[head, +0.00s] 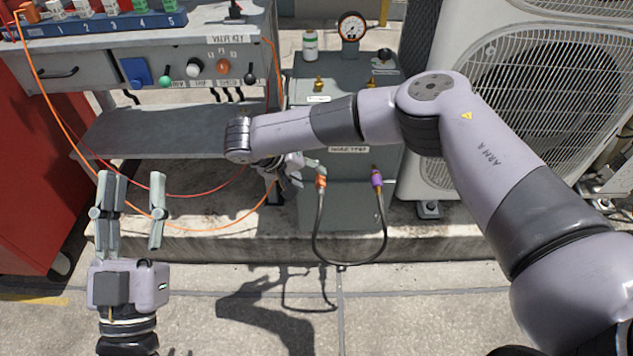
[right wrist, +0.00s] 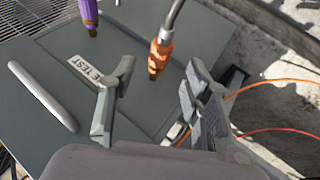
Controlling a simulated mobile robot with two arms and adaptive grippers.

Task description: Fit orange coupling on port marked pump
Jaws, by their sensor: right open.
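The orange coupling (head: 320,181) is on one end of a dark hose (head: 318,235) at the front of the grey cabinet (head: 335,215). A purple coupling (head: 377,179) is on the hose's other end. My right gripper (head: 303,168) is open just left of the orange coupling. In the right wrist view the orange coupling (right wrist: 160,58) shows between the open fingers, with gaps on both sides. Two brass fittings (head: 318,84) stand on the cabinet top; the small label there is unreadable, so I cannot tell which is pump. My left gripper (head: 131,180) is open and empty.
A gauge (head: 351,27) and a white-green bottle (head: 310,45) stand at the cabinet's top. A workbench (head: 190,50) with knobs and a shelf is left. Orange and red cables hang below it. A condenser (head: 530,85) stands right. My right arm crosses before the cabinet.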

